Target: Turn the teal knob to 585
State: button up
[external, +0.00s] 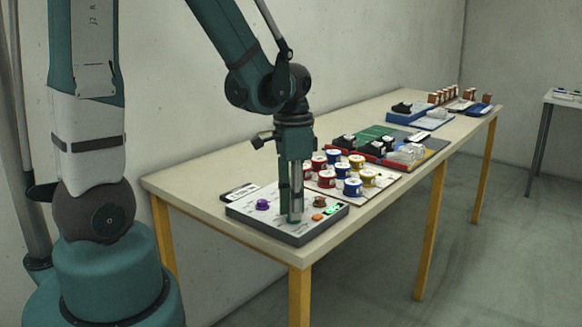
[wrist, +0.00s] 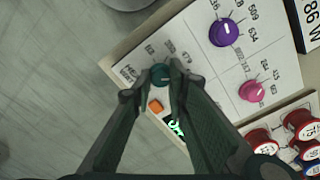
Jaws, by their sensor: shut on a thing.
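The teal knob (wrist: 160,74) sits on a white control panel (wrist: 135,50) and shows between my fingertips in the wrist view. My gripper (wrist: 159,84) is shut on it, one finger on each side. In the external view my gripper (external: 295,217) points down onto the panel (external: 245,213) and hides the teal knob. Numbers are printed around the knob, too small to read surely. I cannot tell where its pointer stands. A lit green display (wrist: 177,126) is partly covered by a finger; its digits are unclear.
A purple knob (wrist: 223,32), a pink knob (wrist: 252,91) and an orange button (wrist: 155,106) are close by on the panel. Red, blue and yellow spools (external: 327,178) stand beside the panel. Trays and shoes lie farther along the table (external: 215,165).

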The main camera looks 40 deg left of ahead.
jog(key=shift+m, duration=1)
jog(key=o, duration=0.9)
jog(key=shift+r, duration=0.1)
notch_tip(320, 180, up, 12)
jog(key=shift+w+a, duration=0.2)
dwell(0.4)
dwell(0.5)
